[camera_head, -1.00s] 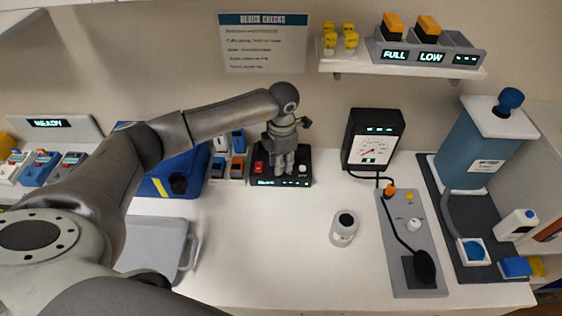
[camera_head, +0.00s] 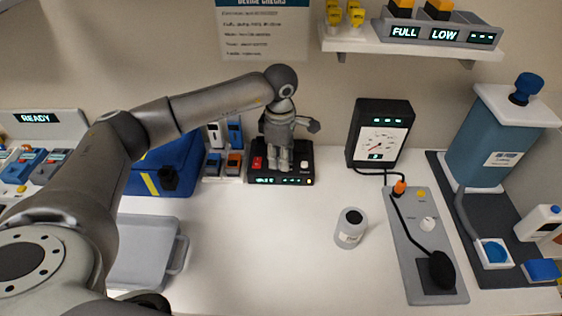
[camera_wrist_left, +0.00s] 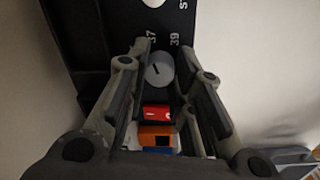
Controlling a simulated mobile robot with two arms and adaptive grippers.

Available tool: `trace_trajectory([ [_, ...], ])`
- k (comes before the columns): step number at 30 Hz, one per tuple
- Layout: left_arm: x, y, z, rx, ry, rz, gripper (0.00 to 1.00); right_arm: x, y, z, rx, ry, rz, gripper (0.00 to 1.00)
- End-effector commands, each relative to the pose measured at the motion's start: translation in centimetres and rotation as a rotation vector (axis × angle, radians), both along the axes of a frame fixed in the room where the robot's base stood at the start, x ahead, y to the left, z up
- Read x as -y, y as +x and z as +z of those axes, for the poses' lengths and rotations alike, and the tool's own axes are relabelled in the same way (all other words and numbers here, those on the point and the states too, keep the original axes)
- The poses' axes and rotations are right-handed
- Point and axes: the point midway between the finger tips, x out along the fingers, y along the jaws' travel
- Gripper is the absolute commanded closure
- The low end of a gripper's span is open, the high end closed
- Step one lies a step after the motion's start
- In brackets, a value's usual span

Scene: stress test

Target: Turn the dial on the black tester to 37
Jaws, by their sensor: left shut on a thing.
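The black tester (camera_head: 263,149) stands at the back of the bench, with a red switch (camera_head: 257,162), a pale round knob and a lit display on its front. My left gripper (camera_head: 283,165) points down onto its top. In the left wrist view, the gripper (camera_wrist_left: 164,62) is shut on the pale grey dial (camera_wrist_left: 160,76), one finger on each side. The numbers 37 and 39 are printed beyond the dial. A short dark mark shows on the dial, but its exact heading is hard to tell. In the head view the gripper hides the dial.
Left of the tester are orange and blue modules (camera_head: 235,160) and a blue case (camera_head: 190,150). A gauge box (camera_head: 378,135) stands to the right. The front middle of the bench is clear.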

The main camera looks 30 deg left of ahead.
Motion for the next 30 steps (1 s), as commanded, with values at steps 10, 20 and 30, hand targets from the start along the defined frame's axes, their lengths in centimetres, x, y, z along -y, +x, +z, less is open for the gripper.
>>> trace_trajectory([
  [10,0.03,0.04,0.08,0.002,-0.001,-0.073,1.00,-0.16,0.04,-0.79,0.001,0.002,-0.001,1.00],
  [20,0.04,0.04,0.12,0.002,-0.001,-0.075,1.00,-0.37,0.05,-0.78,0.000,0.004,-0.002,1.00],
  [30,0.03,0.02,0.06,0.001,-0.001,-0.074,0.55,-0.35,0.06,-0.78,0.000,0.004,-0.002,1.00],
])
